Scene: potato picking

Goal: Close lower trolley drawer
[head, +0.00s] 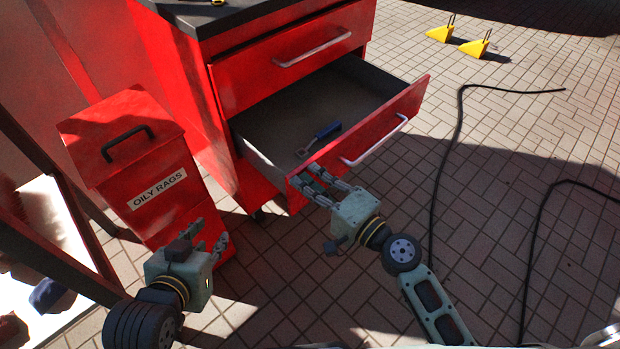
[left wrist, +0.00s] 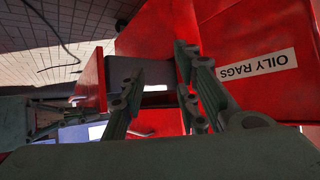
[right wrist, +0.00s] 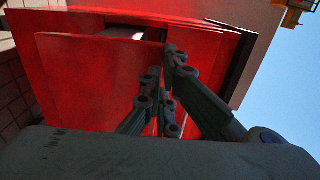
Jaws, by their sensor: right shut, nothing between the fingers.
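The red trolley's lower drawer (head: 369,134) is pulled well out in the head view. A blue-handled tool (head: 326,131) lies inside it. My right gripper (head: 312,182) is shut and empty, with its fingertips at the left end of the drawer front, left of the silver handle (head: 374,142). In the right wrist view the fingers (right wrist: 165,75) overlap the red drawer front (right wrist: 95,75); I cannot tell whether they touch it. My left gripper (head: 208,240) is open and empty in front of the oily rags bin. Its spread fingers also show in the left wrist view (left wrist: 160,75).
The upper drawer (head: 290,70) is shut. The red oily rags bin (head: 150,185) stands left of the trolley. Black cables (head: 447,165) lie on the paved floor at the right, and yellow chocks (head: 475,47) stand farther back. A shelf with a dark frame is at the left edge.

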